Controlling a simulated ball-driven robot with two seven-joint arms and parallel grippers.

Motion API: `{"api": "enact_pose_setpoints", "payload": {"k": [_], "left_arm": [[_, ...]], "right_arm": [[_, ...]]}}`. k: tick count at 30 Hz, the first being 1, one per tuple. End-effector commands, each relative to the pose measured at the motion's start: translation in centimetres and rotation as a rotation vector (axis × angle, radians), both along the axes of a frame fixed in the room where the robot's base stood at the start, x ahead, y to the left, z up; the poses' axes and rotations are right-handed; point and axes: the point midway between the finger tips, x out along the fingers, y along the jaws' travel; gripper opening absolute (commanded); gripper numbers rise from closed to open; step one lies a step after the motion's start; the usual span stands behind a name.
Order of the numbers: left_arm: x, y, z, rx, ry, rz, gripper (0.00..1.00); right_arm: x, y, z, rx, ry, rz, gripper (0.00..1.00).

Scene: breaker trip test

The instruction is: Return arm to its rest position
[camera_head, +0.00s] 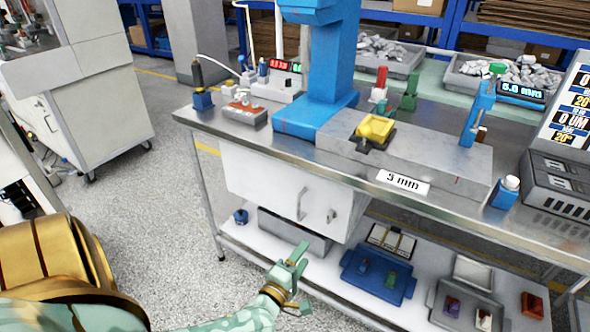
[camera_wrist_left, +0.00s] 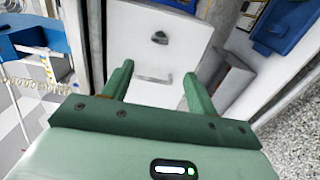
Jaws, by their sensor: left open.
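My left arm comes in from the lower left of the head view. Its pale green gripper (camera_head: 299,257) is in front of the workbench, below the steel top and near the lower shelf. In the left wrist view the two green fingers (camera_wrist_left: 157,78) stand apart with nothing between them. A white cabinet front (camera_wrist_left: 165,22) with a small dark handle lies beyond the fingers. My right gripper is not in view.
The steel bench top (camera_head: 460,200) carries a blue press column (camera_head: 335,60), a yellow part (camera_head: 375,128) on a grey block and several small fixtures. The lower shelf (camera_head: 390,309) holds a blue tray (camera_head: 365,285). Open speckled floor (camera_head: 150,195) lies left of the bench.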

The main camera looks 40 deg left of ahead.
Motion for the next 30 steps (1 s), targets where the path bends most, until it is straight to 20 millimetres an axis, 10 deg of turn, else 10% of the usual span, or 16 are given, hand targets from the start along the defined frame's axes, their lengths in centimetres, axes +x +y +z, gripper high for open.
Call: {"api": "enact_pose_setpoints", "payload": {"k": [25,30], "left_arm": [[-1.4,-0.9,-0.4,0.079,0.037,-0.030,0.58],[-4.5,-3.3,-8.8,0.632,0.369,-0.311,0.58]], "right_arm": [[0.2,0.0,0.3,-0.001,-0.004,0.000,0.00],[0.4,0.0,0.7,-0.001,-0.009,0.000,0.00]]}}
